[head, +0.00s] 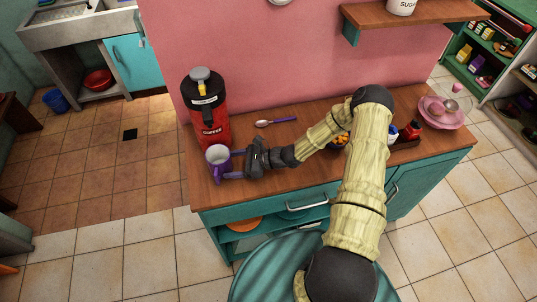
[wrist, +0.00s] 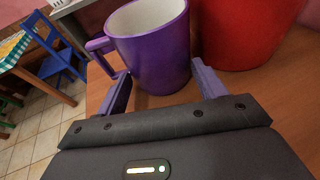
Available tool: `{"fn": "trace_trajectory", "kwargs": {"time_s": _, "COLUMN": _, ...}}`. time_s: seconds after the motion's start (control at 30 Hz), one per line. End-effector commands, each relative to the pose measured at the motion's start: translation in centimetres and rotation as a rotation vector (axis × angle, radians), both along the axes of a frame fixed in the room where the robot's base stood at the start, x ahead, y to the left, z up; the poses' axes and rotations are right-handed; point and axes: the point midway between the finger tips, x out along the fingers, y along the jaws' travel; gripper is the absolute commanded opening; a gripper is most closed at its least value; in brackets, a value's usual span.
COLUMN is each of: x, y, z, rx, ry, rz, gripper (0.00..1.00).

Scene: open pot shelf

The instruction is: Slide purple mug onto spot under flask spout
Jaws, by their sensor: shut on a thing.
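The purple mug (head: 217,160) stands upright at the left end of the wooden counter, its pale inside showing. It sits close in front of the red coffee flask (head: 212,122), which has a black upper part and grey lid. My gripper (head: 233,165) reaches in low from the right, shut on the mug's body. In the wrist view the mug (wrist: 155,52) is between the two purple fingers, its handle to the left. The flask's red side (wrist: 245,35) is just behind it to the right.
A purple-handled spoon (head: 275,121) lies behind my arm on the counter (head: 300,110). Small containers (head: 411,130) and pink dishes (head: 441,112) stand to the right. The counter's left and front edges are close to the mug. A pink wall rises behind.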

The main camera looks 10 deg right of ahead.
Motion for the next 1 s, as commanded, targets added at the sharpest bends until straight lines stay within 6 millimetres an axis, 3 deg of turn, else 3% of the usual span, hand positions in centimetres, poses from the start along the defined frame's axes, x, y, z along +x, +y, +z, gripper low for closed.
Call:
{"fn": "trace_trajectory", "kwargs": {"time_s": 0.37, "x": 0.0, "y": 0.1, "z": 0.0, "rx": 0.001, "ry": 0.000, "rz": 0.001, "gripper": 0.57}}
{"fn": "trace_trajectory", "kwargs": {"time_s": 0.4, "x": 0.0, "y": 0.1, "z": 0.0, "rx": 0.001, "ry": 0.000, "rz": 0.001, "gripper": 0.72}}
{"fn": "trace_trajectory", "kwargs": {"time_s": 0.53, "x": 0.0, "y": 0.1, "z": 0.0, "rx": 0.001, "ry": 0.000, "rz": 0.001, "gripper": 0.95}}
{"fn": "trace_trajectory", "kwargs": {"time_s": 0.83, "x": 0.0, "y": 0.0, "z": 0.0, "rx": 0.000, "ry": 0.000, "rz": 0.000, "gripper": 0.95}}
{"fn": "trace_trajectory", "kwargs": {"time_s": 1.0, "x": -0.3, "y": -1.1, "z": 0.2, "rx": -0.001, "ry": -0.001, "rz": -0.001, "gripper": 0.95}}
